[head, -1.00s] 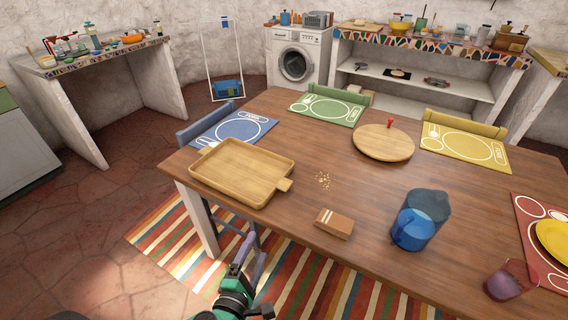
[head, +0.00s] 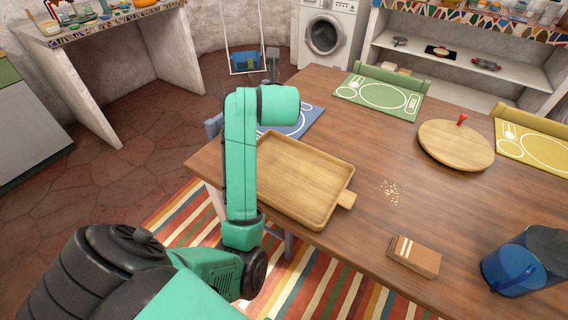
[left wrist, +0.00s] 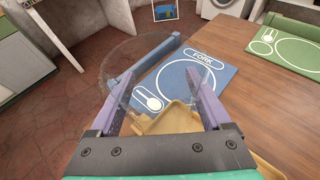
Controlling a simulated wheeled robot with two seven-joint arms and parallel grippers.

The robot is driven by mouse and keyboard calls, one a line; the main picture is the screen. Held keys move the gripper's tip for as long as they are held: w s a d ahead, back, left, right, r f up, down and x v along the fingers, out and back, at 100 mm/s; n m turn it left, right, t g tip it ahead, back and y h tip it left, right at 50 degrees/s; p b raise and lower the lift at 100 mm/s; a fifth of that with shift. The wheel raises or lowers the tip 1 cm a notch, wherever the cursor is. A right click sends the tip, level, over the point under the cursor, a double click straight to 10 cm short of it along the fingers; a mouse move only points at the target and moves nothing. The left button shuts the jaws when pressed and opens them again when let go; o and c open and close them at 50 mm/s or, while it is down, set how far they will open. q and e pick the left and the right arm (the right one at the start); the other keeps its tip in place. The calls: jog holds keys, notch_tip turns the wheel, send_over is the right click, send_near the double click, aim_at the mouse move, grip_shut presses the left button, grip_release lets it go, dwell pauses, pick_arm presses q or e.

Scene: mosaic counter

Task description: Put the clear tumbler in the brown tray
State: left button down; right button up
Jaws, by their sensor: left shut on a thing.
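The clear tumbler (left wrist: 150,55) shows in the left wrist view as a see-through round outline between the purple fingers. My left gripper (left wrist: 158,85) is shut on it. In the head view my green arm reaches up over the left end of the table, and I cannot make out the gripper or the tumbler there. The brown tray (head: 345,186) is wooden, with a raised rim and a handle. It lies on the table's left part, partly behind my arm, and looks empty where it shows. Its corner (left wrist: 176,118) appears below the tumbler in the left wrist view. My right gripper is not in view.
A blue placemat (head: 306,120) lies behind the tray. A brown block (head: 414,256), a blue pitcher (head: 515,268), crumbs (head: 391,193) and a round board with a red knob (head: 455,145) are to the right. The table between them is bare.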

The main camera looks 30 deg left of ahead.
pick_arm(q)
jog(key=f, duration=1.9)
jog(key=shift+s+d+b, duration=0.3)
jog(key=shift+d+b, duration=0.05)
grip_release()
jog(key=shift+f, duration=0.1)
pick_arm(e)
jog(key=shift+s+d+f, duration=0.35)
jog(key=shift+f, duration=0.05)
pick_arm(q)
jog(key=shift+d, duration=0.1)
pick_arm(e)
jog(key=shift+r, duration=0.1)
